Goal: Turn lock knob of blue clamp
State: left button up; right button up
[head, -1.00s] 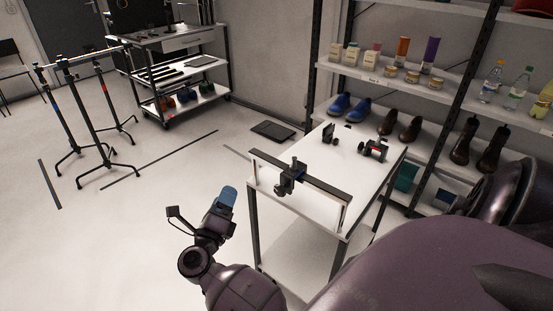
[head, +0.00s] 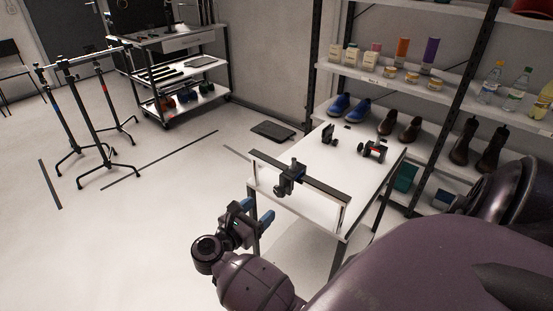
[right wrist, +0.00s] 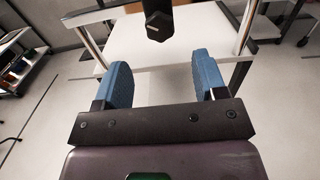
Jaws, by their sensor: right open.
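A dark clamp (head: 288,181) with a small bluish part sits on the black bar at the front edge of the white table. Its lock knob shows dark at the top centre of the right wrist view (right wrist: 158,26). My right gripper (head: 257,213) has blue fingers and is open, in front of and below the clamp, apart from it. In the right wrist view my right gripper (right wrist: 162,82) has its fingers wide apart with nothing between them, and the knob is beyond them. My left gripper is not in view.
The white table (head: 345,185) carries a small black clamp (head: 328,134) and a clamp with a red part (head: 373,150). A black bar (head: 325,188) runs along its front. A shelf with shoes and bottles stands behind it. Open floor (head: 160,210) lies to the left.

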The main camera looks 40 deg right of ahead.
aim_at(278, 193)
jog(key=d, duration=0.5)
jog(key=w+d+p, duration=0.1)
jog(key=d, duration=0.1)
jog(key=shift+d, duration=0.3)
jog(key=shift+c, duration=0.3)
jog(key=c, duration=0.9)
jog(key=shift+a+f+n+b, duration=0.15)
jog(key=shift+n+b, duration=0.15)
jog(key=shift+b, duration=0.2)
jog(key=shift+n+b, duration=0.3)
jog(key=shift+b, duration=0.1)
jog(key=shift+s+n, duration=0.1)
jog(key=shift+n, duration=1.8)
